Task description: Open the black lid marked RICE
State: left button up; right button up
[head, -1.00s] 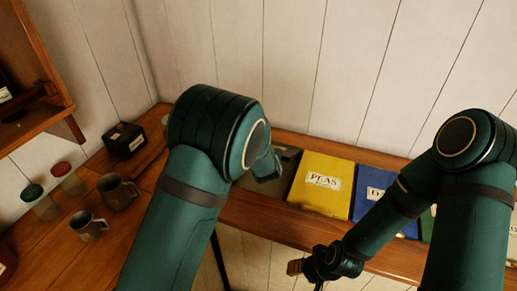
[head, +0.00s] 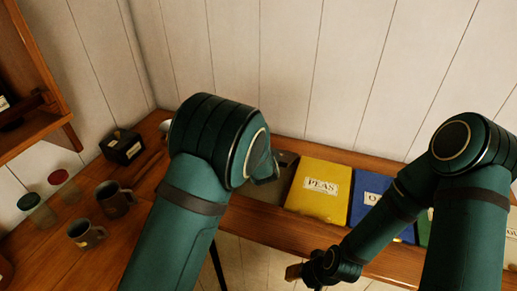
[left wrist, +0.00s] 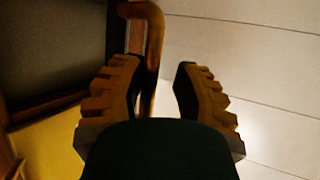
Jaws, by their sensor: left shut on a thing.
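A dark grey-black lid (head: 287,163) shows left of the yellow PEAS lid, partly hidden behind my left arm. No RICE mark can be read on it. In the left wrist view a dark panel (left wrist: 55,45), apparently the same lid, fills the upper left. A curved brown handle (left wrist: 153,30) beside it runs down between the ribbed fingers of my left gripper (left wrist: 160,98), which is shut on it.
Right of the dark lid lie the yellow PEAS lid (head: 320,188), a blue lid (head: 369,188) and a green lid partly behind my right arm. Mugs (head: 115,198), shakers and a black box (head: 122,147) stand on the left. A plank wall rises behind.

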pick_arm(q)
jog(key=v, duration=1.2)
